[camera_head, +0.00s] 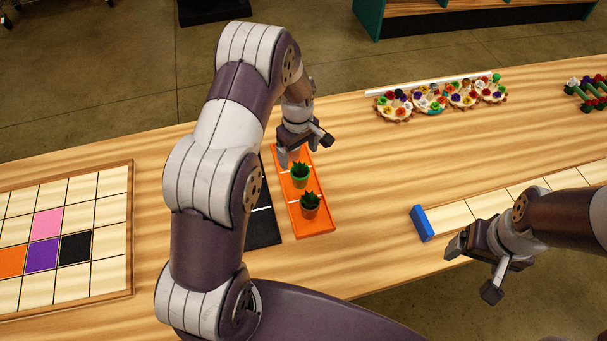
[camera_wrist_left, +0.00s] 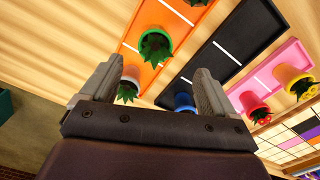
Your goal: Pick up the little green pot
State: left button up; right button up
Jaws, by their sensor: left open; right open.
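The little green pot (camera_head: 300,181) holds a dark spiky plant and stands upright on the orange tray (camera_head: 323,226). In the left wrist view the green pot (camera_wrist_left: 153,36) shows beyond the gap between the fingers. My left gripper (camera_head: 304,150) is open and empty, above the far end of the orange tray and apart from the green pot. Its spread fingers also show in the left wrist view (camera_wrist_left: 158,70). My right gripper (camera_head: 474,268) is open and empty, at the front table edge on the right.
An orange pot (camera_head: 311,212) stands nearer me beside the green one. A black tray (camera_head: 262,233) with a blue pot (camera_wrist_left: 185,101) and a pink tray (camera_wrist_left: 293,54) lie alongside. Flower baskets (camera_head: 428,101) stand at the back.

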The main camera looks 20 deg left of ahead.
aim_at(300, 165)
pick_arm(q)
jog(key=f, duration=0.1)
jog(key=f+p, duration=0.1)
jog(key=f, duration=0.1)
jog(key=d+f+p, duration=0.1)
jog(key=f, duration=0.1)
jog(key=shift+w, duration=0.4)
jog(key=f, duration=0.2)
jog(key=a+f+p, duration=0.1)
jog(key=shift+f+p, duration=0.3)
jog(key=shift+f, duration=0.25)
jog(key=shift+d, duration=0.15)
jog(key=c, duration=1.4)
pick_arm(e)
jog(key=r, duration=0.4)
jog(key=shift+w+d, duration=0.25)
